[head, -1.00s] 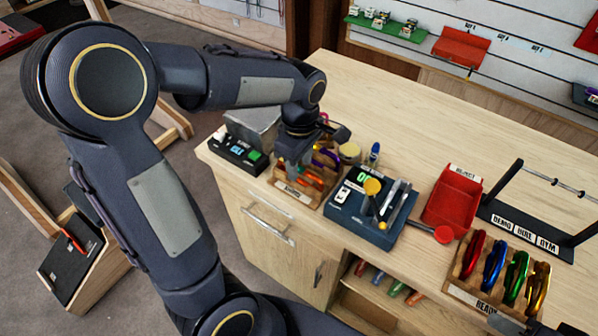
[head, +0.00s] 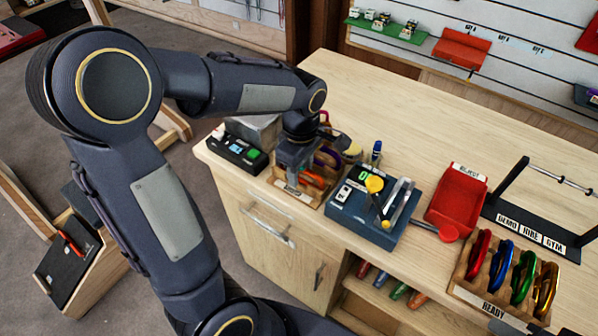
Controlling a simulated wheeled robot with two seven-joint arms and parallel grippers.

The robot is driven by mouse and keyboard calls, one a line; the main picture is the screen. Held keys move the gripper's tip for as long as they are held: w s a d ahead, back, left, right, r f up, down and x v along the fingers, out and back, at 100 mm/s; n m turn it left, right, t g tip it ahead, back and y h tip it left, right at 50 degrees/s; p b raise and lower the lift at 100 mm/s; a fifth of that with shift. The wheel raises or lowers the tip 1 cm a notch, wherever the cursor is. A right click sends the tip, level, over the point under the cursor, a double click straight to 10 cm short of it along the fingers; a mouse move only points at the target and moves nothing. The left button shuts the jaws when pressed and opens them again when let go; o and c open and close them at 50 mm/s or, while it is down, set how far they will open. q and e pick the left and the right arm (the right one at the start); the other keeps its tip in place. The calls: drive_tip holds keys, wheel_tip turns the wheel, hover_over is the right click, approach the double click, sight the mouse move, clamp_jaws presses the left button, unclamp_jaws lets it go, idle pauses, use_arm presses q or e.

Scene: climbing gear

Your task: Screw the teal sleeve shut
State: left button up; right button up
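My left gripper (head: 293,176) points down over a small wooden rack (head: 285,189) at the table's left end. Several carabiners stand in this rack; an orange one (head: 313,179) and a purple one (head: 327,158) show beside the gripper. The fingertips are small and partly lost among the carabiners, so I cannot tell whether they are open or shut on one. I cannot make out a teal sleeve; the gripper may hide it. My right gripper is not seen.
A black box with a green button (head: 237,151) stands left of the rack. A blue device with a yellow knob (head: 370,205) stands to its right. Further right are a red reject tray (head: 455,205), a ready rack (head: 486,290) and a black bar stand (head: 530,225). The table's back is clear.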

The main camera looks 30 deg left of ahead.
use_arm(q)
drive_tip(key=shift+s+a, duration=0.1)
drive_tip(key=shift+s, duration=0.6)
drive_tip(key=shift+r+p, duration=1.2)
drive_tip(key=shift+r, duration=0.2)
drive_tip(key=shift+w, duration=0.75)
drive_tip(key=shift+f, duration=0.1)
